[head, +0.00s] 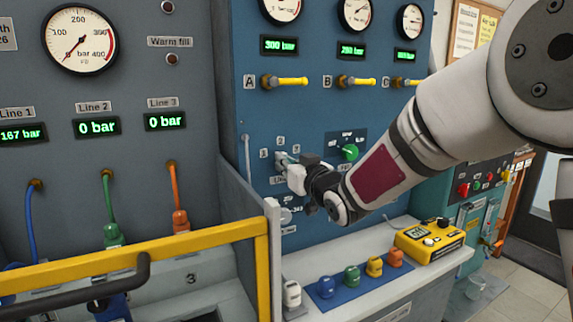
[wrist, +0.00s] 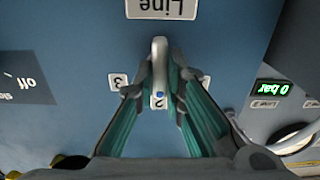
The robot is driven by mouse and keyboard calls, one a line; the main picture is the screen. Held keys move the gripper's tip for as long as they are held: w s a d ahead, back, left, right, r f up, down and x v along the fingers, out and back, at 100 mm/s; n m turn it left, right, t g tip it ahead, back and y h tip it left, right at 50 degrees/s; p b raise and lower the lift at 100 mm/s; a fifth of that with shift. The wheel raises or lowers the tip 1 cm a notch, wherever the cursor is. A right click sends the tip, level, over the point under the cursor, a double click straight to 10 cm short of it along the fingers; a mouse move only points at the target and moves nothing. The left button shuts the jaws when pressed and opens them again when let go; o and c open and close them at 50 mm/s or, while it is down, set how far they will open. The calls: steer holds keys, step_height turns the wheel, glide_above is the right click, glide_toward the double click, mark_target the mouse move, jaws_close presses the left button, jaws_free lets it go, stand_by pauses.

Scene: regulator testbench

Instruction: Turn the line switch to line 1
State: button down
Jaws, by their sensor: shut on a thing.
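The label 3 (wrist: 118,81) is to the left; a label to the right is mostly hidden by a finger. My gripper (wrist: 160,88) has its fingers on both sides of the knob, shut on it. In the head view my gripper (head: 286,163) is at the panel and hides most of the switch.
A green knob (head: 349,152) is right of the switch. Yellow valve handles (head: 292,81) are above. Below, a bench (head: 340,304) carries coloured fittings and a yellow device (head: 429,242). A yellow rail (head: 180,246) is at front left.

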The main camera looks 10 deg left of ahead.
steer(key=shift+s+a+f+n+b, duration=0.1)
steer(key=shift+n+b, duration=2.8)
steer(key=shift+b, duration=0.8)
steer(key=shift+s+a+f+n+b, duration=0.1)
steer(key=shift+n+b, duration=2.8)
steer(key=shift+b, duration=0.75)
steer(key=c, duration=1.7)
jaws_free()
steer(key=shift+o, duration=0.2)
